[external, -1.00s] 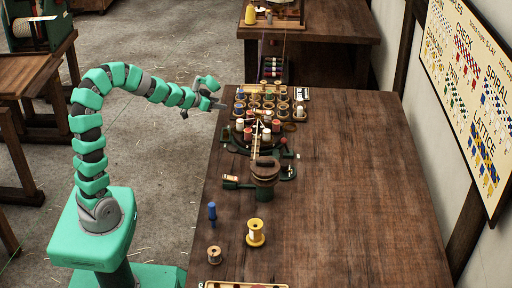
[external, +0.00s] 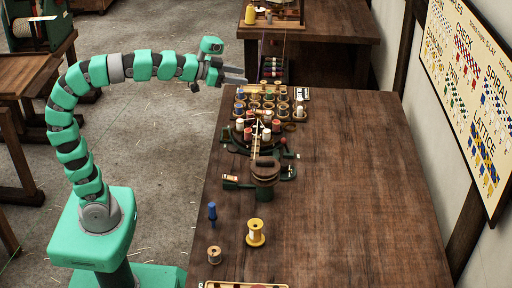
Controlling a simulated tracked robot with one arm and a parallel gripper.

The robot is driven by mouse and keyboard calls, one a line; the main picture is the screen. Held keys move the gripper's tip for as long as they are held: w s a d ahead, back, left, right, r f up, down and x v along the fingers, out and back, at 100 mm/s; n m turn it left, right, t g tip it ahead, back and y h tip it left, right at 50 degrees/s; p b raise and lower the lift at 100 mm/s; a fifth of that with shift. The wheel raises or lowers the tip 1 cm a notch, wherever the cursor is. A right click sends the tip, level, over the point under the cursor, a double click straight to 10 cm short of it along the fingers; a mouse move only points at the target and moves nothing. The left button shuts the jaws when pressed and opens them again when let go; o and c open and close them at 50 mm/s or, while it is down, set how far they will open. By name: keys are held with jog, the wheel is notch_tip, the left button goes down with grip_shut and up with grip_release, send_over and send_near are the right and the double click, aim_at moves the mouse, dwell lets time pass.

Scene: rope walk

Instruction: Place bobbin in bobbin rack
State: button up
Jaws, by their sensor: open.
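The bobbin rack (external: 271,116) is a wooden tray with several round cups, at the far left of the long table. A white bobbin (external: 300,111) stands at its right side, and some cups hold coloured bobbins. More red, white and blue bobbins stand on the round green braiding machine (external: 232,146) just in front of the rack. I cannot tell which bobbin the task means. My gripper (external: 238,79) is open and empty, pointing right, above the table's far left edge and just left of and behind the rack.
A yellow spool (external: 256,232), a small wooden spool (external: 214,254) and a blue upright tool (external: 212,213) stand on the near left of the table. The table's right half (external: 350,190) is bare. A second table (external: 330,22) stands behind.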

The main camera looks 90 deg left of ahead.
jog(key=s+d+r+m+h, duration=0.1)
jog(key=s+d+r+h, duration=0.1)
jog(key=d+r, duration=0.3)
jog(key=s+d+r+m+t+h, duration=0.1)
jog(key=s+d+r, duration=0.4)
jog(key=d, duration=0.7)
jog(key=shift+r+m+t+h, duration=0.35)
jog(key=shift+r+h, duration=0.25)
jog(key=shift+r, duration=0.2)
jog(key=shift+d, duration=0.1)
